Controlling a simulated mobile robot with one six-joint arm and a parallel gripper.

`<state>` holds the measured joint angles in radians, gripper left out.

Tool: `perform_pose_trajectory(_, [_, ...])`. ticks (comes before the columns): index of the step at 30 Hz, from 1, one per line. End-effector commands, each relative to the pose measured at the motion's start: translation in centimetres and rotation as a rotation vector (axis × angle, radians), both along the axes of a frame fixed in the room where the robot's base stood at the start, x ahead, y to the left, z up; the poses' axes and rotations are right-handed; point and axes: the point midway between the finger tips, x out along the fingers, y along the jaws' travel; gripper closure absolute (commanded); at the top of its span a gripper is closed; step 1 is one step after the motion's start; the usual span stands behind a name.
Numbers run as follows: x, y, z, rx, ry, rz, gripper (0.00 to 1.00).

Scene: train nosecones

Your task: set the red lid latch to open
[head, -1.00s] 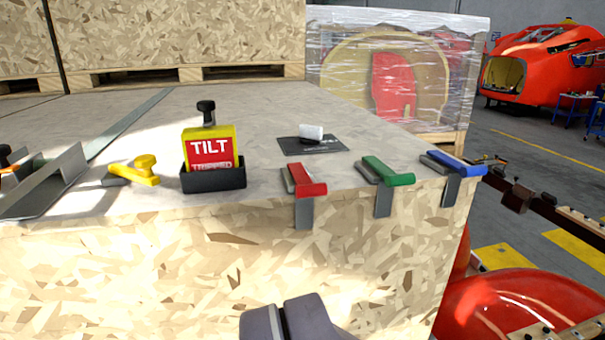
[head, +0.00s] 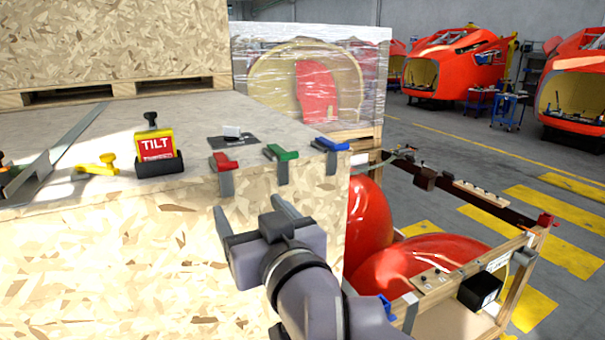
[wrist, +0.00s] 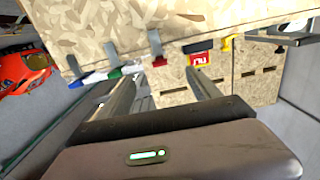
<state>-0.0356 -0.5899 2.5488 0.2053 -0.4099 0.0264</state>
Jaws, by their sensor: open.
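The red latch (head: 225,162) sits at the front top edge of the wooden crate (head: 130,255), with its grey plate hanging down the front face. Its red handle lies along the top, pointing right. The green latch (head: 281,152) and blue latch (head: 331,145) are to its right. My gripper (head: 246,203) is open and empty, in front of the crate face and below the red and green latches, apart from them. In the wrist view the red latch (wrist: 159,62) appears beyond and between the open fingers (wrist: 160,82).
A yellow TILT indicator (head: 155,145) in a black holder and a yellow handle (head: 97,167) stand left of the latches. A small white item on a black plate (head: 233,137) lies behind. Right of the crate, red nosecones (head: 425,270) sit in an open wooden frame (head: 520,265).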

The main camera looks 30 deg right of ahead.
Motion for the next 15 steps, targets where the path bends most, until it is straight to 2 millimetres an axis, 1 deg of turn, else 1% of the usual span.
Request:
perform_pose_trajectory(2, [0.4,0.0,0.9,-0.015,-0.030,0.000,0.28])
perform_pose_trajectory(5, [1.7,0.0,1.3,-0.019,-0.031,-0.002,0.28])
perform_pose_trajectory(8, [4.1,0.0,1.5,-0.019,-0.028,-0.001,0.28])
perform_pose_trajectory(13, [9.2,0.0,0.9,-0.017,-0.031,-0.001,0.28])
perform_pose_trajectory(15, [11.2,0.0,0.9,-0.018,-0.032,0.000,0.28])
